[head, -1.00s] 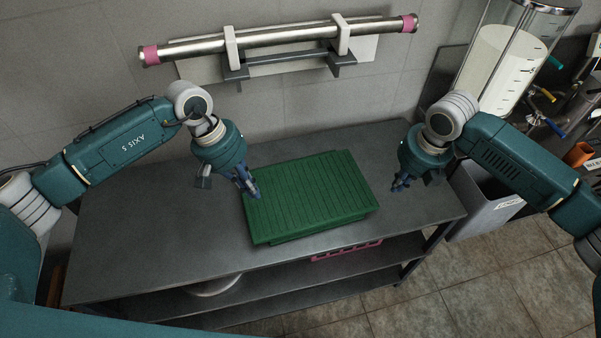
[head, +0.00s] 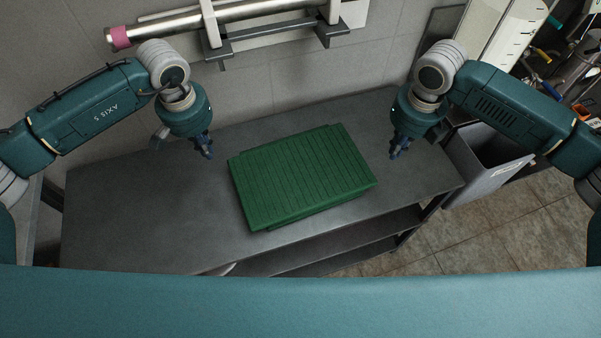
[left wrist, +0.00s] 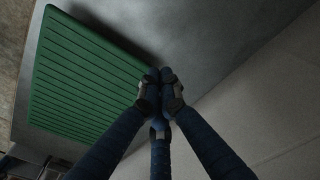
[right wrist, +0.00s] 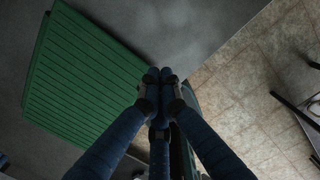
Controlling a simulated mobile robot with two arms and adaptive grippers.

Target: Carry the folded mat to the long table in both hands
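The folded mat (head: 300,177) is a green, ribbed, layered slab lying flat on a dark grey metal table (head: 130,215). My left gripper (head: 207,153) hangs above the table, off the mat's left end, fingers down. In the left wrist view its fingertips (left wrist: 160,75) are together with nothing between them, and the mat (left wrist: 80,85) lies to the left. My right gripper (head: 395,154) hangs off the mat's right end. In the right wrist view its fingertips (right wrist: 160,77) are together and empty, with the mat (right wrist: 85,80) to the left. Neither gripper appears to touch the mat.
A metal pipe (head: 260,12) on a wall bracket (head: 272,37) runs behind the table. A grey bin (head: 485,180) stands at the table's right end, near a clear tank (head: 505,35). The table's left part is bare. Tiled floor (head: 490,220) shows at the right.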

